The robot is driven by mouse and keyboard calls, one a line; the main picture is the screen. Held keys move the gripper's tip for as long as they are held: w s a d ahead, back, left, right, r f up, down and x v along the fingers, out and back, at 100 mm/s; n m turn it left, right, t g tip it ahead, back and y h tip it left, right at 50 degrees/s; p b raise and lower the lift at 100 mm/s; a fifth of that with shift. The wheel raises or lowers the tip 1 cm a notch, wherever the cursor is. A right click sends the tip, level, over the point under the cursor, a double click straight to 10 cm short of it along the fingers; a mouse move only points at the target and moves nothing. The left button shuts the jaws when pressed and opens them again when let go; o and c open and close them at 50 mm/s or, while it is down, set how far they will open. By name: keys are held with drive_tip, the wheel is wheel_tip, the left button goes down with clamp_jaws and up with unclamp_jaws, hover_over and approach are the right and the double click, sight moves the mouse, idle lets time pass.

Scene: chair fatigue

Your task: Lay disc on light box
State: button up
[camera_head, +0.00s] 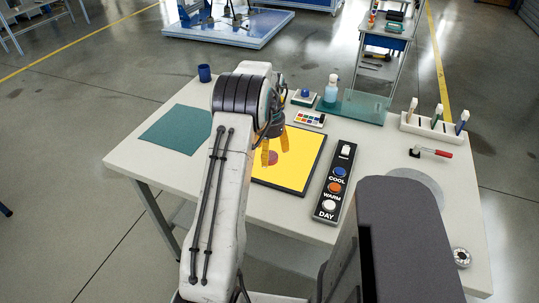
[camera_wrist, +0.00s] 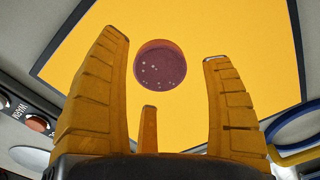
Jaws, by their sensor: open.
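The light box (camera_head: 303,179) is a glowing yellow panel with a black border, lying flat on the table. A round, dark red, speckled disc (camera_wrist: 160,64) appears on the yellow panel, inside its edges. The disc also shows in the head view (camera_head: 273,158), partly beside my fingers. My gripper (camera_head: 275,152) is over the panel with its yellow fingers pointing down. In the wrist view the fingers are spread open, with the disc visible beyond and between their tips. No finger visibly grips it. My arm hides part of the panel in the head view.
A black control box (camera_head: 334,186) with COOL, WARM and DAY buttons stands right of the panel. A teal mat (camera_head: 175,137) and blue cup (camera_head: 204,73) are left. Behind are a bottle (camera_head: 331,90), a colour palette (camera_head: 309,119) and a rack (camera_head: 434,127). A red-handled tool (camera_head: 432,152) lies right.

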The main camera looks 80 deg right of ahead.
sight(270, 155)
wheel_tip(270, 155, up, 10)
drive_tip(key=shift+r, duration=0.25)
idle(0.4)
drive_tip(key=w+a+r+n+h, duration=0.1)
drive_tip(key=w+a+r+n, duration=0.4)
drive_tip(key=w, duration=0.5)
drive_tip(key=w+a+r+n, duration=0.2)
drive_tip(key=w+a+n, duration=0.1)
drive_tip(key=w+a, duration=0.65)
drive_tip(key=w+a+r+n+t, duration=0.1)
drive_tip(key=w+a+r+n, duration=0.1)
drive_tip(key=w+a+n, duration=0.4)
drive_tip(key=w+a+n+t, duration=0.1)
drive_tip(key=w+a+n, duration=0.15)
drive_tip(key=a, duration=1.45)
drive_tip(key=s+a+f+n+t, duration=0.1)
drive_tip(key=s+a+n, duration=0.3)
drive_tip(key=a, duration=0.3)
drive_tip(key=s+a+f+n+y, duration=0.1)
drive_tip(key=s+a+f+n, duration=0.1)
drive_tip(key=s+a+n, duration=0.2)
drive_tip(key=a, duration=0.3)
drive_tip(key=shift+n+t, duration=0.35)
drive_tip(key=shift+t, duration=0.05)
